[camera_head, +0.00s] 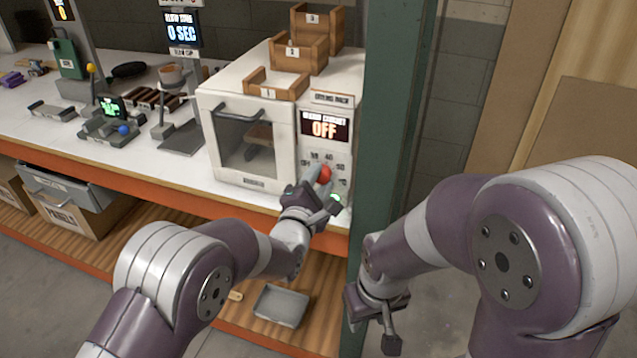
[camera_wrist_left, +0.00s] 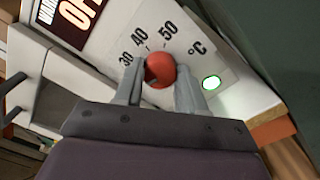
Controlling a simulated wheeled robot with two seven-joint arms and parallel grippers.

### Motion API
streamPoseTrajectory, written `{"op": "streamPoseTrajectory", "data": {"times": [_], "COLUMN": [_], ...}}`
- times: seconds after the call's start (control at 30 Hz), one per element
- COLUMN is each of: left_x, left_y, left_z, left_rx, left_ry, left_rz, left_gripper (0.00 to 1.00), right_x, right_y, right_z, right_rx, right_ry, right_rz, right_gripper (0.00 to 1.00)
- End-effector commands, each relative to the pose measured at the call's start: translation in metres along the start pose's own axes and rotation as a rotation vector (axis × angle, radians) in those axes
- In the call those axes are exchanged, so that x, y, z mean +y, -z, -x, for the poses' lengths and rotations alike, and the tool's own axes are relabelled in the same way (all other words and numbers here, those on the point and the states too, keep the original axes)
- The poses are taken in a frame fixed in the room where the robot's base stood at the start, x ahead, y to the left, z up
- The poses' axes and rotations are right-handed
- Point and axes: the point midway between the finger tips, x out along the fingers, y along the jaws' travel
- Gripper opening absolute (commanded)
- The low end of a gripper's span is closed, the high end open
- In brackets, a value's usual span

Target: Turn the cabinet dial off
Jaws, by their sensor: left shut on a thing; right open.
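The white warming cabinet (camera_head: 240,140) stands on the bench, its door with a dark handle closed. Its display (camera_head: 325,125) reads OFF. The red dial (camera_head: 323,174) is on the panel below the display. In the left wrist view the red dial (camera_wrist_left: 160,69) sits between the fingers of my left gripper (camera_wrist_left: 160,85), which is shut on it. Marks 30, 40, 50 and °C show around it; the gripper hides the lower part of the scale. My left gripper also shows in the head view (camera_head: 318,188). My right gripper (camera_head: 376,325) is open and empty, low and right of the bench.
Numbered wooden trays (camera_head: 277,84) are stacked on the cabinet. A dark green post (camera_head: 388,120) stands just right of it. A glowing green light (camera_wrist_left: 211,82) is right of the dial. A grey tray (camera_head: 281,306) lies on the lower shelf.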

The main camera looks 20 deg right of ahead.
Motion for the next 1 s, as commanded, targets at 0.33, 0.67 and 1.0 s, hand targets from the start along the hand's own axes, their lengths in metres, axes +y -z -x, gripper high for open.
{"op": "streamPoseTrajectory", "data": {"times": [0.33,0.67,1.0], "left_x": [-0.001,-0.001,-0.001], "left_y": [0.001,0.0,0.001], "left_z": [0.0,0.004,0.081], "left_rx": [0.002,0.001,0.001], "left_ry": [0.002,0.001,0.001], "left_rz": [0.001,0.0,0.0], "left_gripper": [0.65,0.65,0.65], "right_x": [0.0,0.0,0.0], "right_y": [0.0,0.0,-0.001], "right_z": [0.0,-0.001,-0.009], "right_rx": [0.0,0.0,0.0], "right_ry": [0.0,0.0,0.0], "right_rz": [0.0,0.0,0.0], "right_gripper": [0.43,0.43,0.43]}}
